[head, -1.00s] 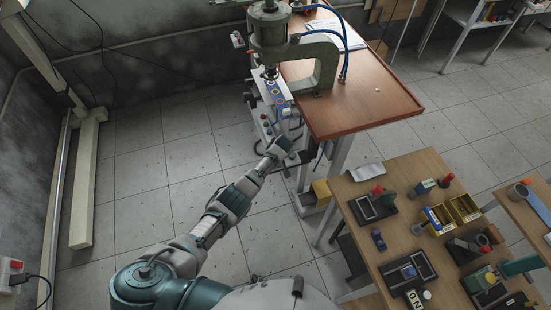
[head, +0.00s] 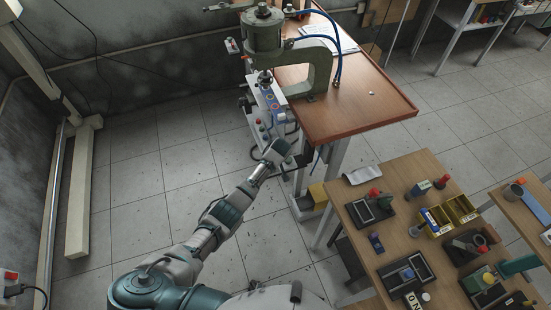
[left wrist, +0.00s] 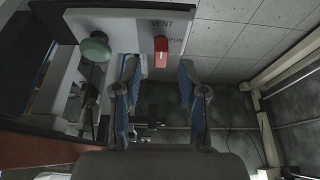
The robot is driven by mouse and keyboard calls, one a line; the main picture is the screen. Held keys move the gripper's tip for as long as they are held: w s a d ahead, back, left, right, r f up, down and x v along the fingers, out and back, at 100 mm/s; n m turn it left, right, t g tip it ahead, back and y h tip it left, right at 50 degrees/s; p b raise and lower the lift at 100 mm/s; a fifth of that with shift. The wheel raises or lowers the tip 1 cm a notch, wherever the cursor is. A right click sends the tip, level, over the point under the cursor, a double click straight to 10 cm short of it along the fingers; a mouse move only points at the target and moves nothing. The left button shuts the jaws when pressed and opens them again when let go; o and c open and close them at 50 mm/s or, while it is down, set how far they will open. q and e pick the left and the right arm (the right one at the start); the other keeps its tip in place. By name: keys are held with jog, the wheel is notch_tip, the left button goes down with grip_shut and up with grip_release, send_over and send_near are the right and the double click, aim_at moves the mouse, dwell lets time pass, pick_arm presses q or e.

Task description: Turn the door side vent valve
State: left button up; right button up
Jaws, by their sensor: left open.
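In the left wrist view, a light grey panel (left wrist: 125,22) carries the word VENT and part of another label. Below VENT is a red valve handle (left wrist: 161,50), hanging roughly straight down in the picture. My left gripper (left wrist: 158,82) is open, its two blue-grey fingers apart. The red handle shows between and beyond the fingertips; I see no contact. In the head view my left gripper (head: 278,152) is beside the press's near side, below its blue and white control panel (head: 270,101). The vent valve cannot be made out there. My right gripper is not in view.
A round green knob (left wrist: 95,47) stands left of the red handle. The green press (head: 318,70) stands on a brown-topped table (head: 365,105), whose edge is close to my gripper. A workbench (head: 345,215) with several parts is at right. Tiled floor (head: 150,170) lies clear at left.

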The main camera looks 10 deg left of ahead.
pick_arm(q)
jog(key=v, duration=0.8)
jog(key=s+a+f+m+g+h, duration=0.1)
jog(key=s+f+m, duration=0.1)
jog(key=s+f, duration=0.7)
jog(key=s+a+f+m, duration=0.1)
jog(key=s+f, duration=0.4)
jog(key=f, duration=0.8)
jog(key=s+a+f+m+g+h, duration=0.1)
jog(key=s+a+f+m, duration=0.1)
jog(key=s+f, duration=0.7)
jog(key=s+a+f+m, duration=0.1)
jog(key=s+f, duration=0.4)
jog(key=s, duration=0.7)
jog(key=s+a+f+m, duration=0.2)
jog(key=s+f, duration=0.3)
jog(key=s, duration=0.7)
jog(key=s+a+f+m, duration=0.1)
jog(key=s+f, duration=0.4)
jog(key=s, duration=0.7)
jog(key=shift+a+f+g+h, duration=0.25)
jog(key=shift+g+h, duration=0.05)
